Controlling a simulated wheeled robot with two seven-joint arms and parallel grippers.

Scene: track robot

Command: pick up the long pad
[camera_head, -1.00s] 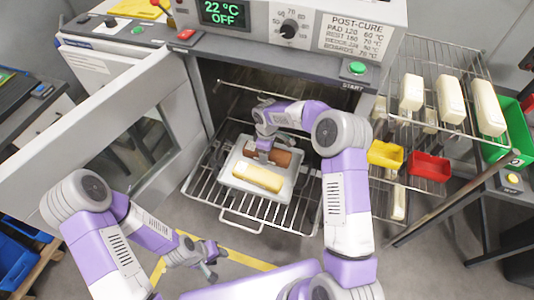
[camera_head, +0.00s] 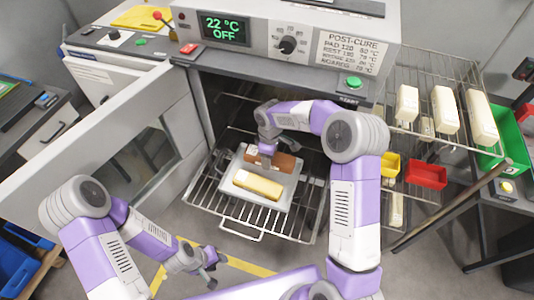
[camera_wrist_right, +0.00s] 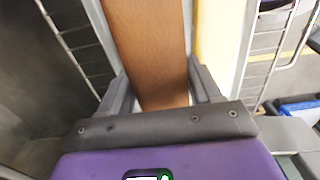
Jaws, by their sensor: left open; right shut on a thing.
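A brown block (camera_head: 284,161) and a cream block (camera_head: 258,185) are at a metal tray (camera_head: 284,201) on the pulled-out oven rack. My right gripper (camera_head: 267,158) points down and is shut on the brown block. In the right wrist view the brown block (camera_wrist_right: 148,45) runs between the fingers of my right gripper (camera_wrist_right: 165,90), with the cream block (camera_wrist_right: 211,40) beside it. I cannot tell whether the brown block is clear of the tray. My left gripper (camera_head: 212,265) is open and empty, low in front of the oven. Which block is the long pad is not marked.
The oven's wire rack (camera_head: 241,223) sticks out, with its open door (camera_head: 100,130) at the left. A wire shelf (camera_head: 455,75) at the right holds several cream blocks. Yellow (camera_head: 391,165) and red (camera_head: 427,174) bins and a green crate (camera_head: 507,140) are there.

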